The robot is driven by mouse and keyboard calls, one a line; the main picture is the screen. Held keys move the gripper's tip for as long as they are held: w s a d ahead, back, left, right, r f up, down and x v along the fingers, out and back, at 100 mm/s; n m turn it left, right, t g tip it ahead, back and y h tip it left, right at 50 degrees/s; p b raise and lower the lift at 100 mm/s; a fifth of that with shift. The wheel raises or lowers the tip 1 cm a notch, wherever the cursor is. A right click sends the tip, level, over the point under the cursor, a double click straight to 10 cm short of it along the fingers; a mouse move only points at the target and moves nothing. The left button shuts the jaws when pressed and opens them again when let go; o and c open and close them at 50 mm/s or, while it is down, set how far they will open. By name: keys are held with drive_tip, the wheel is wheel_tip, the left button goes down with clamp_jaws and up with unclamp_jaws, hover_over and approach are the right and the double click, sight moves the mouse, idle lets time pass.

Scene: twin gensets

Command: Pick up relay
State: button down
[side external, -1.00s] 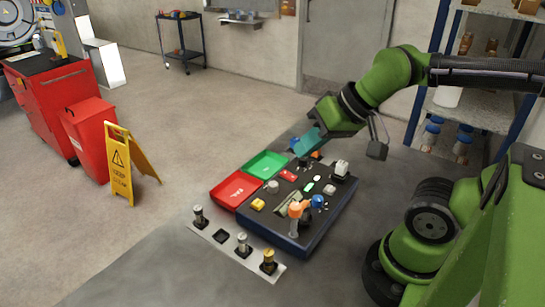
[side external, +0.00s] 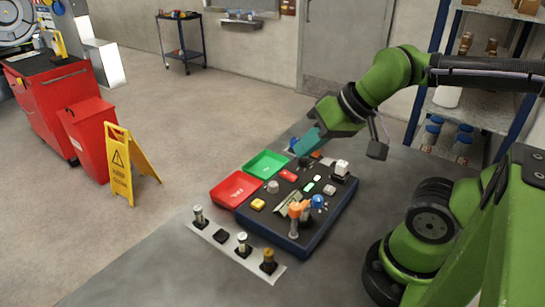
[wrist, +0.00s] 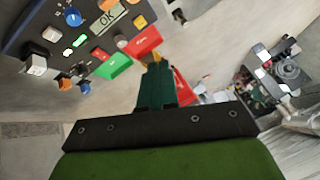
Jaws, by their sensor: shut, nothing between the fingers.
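A pale block on a dark base (side external: 341,169) stands at the far right corner of the dark panel; it looks most like the relay, but I cannot be sure. It also shows at the left of the wrist view (wrist: 36,66). My gripper (side external: 304,143) is above and beyond the panel's far end, apart from the block and tilted down. In the wrist view its teal fingers (wrist: 153,77) are together with nothing held. The block is well off to the left of the fingers there.
The dark panel (side external: 313,230) carries an orange knob (side external: 297,209), a blue knob (side external: 318,201) and a yellow button (side external: 258,204). A red tray (side external: 226,199) and a green tray (side external: 257,172) adjoin its left side. A strip with several posts (side external: 267,269) lies in front.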

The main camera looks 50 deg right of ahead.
drive_tip(key=c, duration=0.8)
unclamp_jaws()
drive_tip(key=n+g+h, duration=0.2)
drive_tip(key=n+g, duration=0.2)
drive_tip(key=g, duration=0.3)
hover_over(344, 163)
drive_tip(key=f, duration=1.1)
drive_tip(key=shift+w, duration=0.2)
drive_tip(key=shift+s+a+f, duration=0.1)
drive_tip(key=shift+f, duration=1.3)
drive_tip(key=shift+s+f, duration=0.1)
drive_tip(key=shift+f, duration=1.3)
